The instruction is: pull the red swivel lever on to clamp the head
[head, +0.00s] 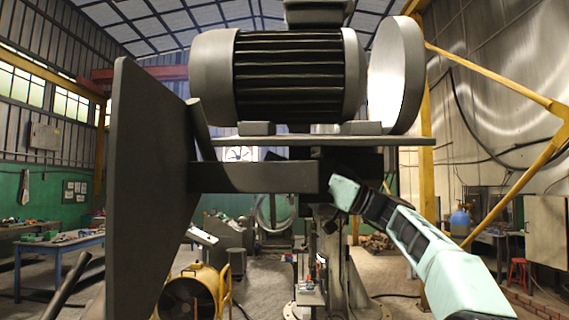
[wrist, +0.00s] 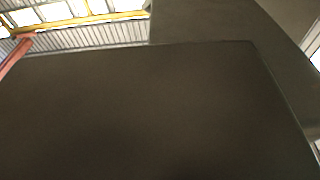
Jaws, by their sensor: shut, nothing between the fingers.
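I cannot make out the red swivel lever in either view. A large grey motor (head: 293,80) with dark fins sits on a flat plate (head: 400,141) across the upper middle of the head view. In the wrist view a broad dark flat surface (wrist: 140,115) fills most of the picture, close to the camera.
A tall dark panel (head: 148,190) stands close at the left of the head view. A yellow round machine (head: 190,292) and a blue table (head: 60,245) stand behind at the lower left. A yellow post with braces (head: 490,72) rises at the right. Some floor is open between them.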

